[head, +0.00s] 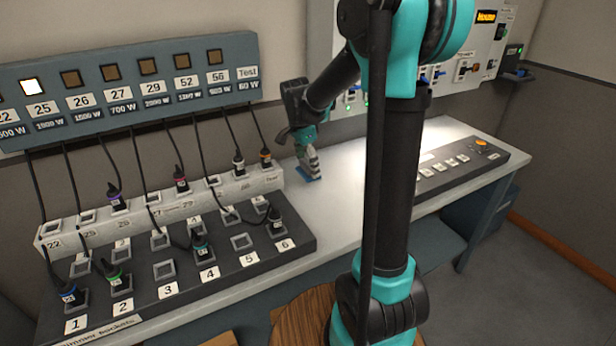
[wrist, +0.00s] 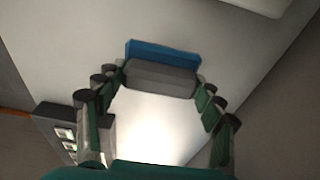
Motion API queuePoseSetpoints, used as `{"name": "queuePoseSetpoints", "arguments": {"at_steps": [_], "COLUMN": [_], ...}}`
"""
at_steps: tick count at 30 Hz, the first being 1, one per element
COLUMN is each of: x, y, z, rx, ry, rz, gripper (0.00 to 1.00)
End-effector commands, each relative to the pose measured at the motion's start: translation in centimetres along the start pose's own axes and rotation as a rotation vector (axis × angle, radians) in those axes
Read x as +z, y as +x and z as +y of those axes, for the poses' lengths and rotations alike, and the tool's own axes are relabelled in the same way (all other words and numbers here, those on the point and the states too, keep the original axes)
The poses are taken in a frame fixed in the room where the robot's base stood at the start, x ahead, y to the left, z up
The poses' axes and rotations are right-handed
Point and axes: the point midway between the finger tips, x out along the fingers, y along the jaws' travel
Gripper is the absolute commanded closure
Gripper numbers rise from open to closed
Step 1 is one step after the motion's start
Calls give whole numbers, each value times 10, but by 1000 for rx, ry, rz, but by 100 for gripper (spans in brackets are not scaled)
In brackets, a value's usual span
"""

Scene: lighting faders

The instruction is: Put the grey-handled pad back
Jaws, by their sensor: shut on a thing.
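The grey-handled pad has a blue base (head: 309,179) and a grey handle (wrist: 160,77). My gripper (head: 309,160) is over the white table, right of the socket row, and points down. It is shut on the grey handle; in the wrist view the fingers (wrist: 160,84) are on either side of it. The blue base is at or just above the table top; I cannot tell whether it touches. No marked place for the pad is clear to me.
The dimmer socket board (head: 235,256) with several plugs and hanging cables is left of the pad. A fader console (head: 455,168) is at the right of the table (head: 345,205). A wooden round stool (head: 300,318) stands in front. Bare table lies between board and console.

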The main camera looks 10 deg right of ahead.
Motion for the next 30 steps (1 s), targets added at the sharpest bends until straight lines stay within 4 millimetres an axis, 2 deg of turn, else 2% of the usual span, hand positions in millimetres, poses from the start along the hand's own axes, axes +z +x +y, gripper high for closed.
{"name": "queuePoseSetpoints", "arguments": {"at_steps": [5,12,24,25,30], "x": [2,6,7,7,7], "y": [13,42,47,48,47], "z": [0,0,0,0,0], "rx": [0,0,0,0,0], "ry": [0,0,0,0,0], "rz": [0,0,0,0,0], "gripper": [68,68,68,31,11]}}
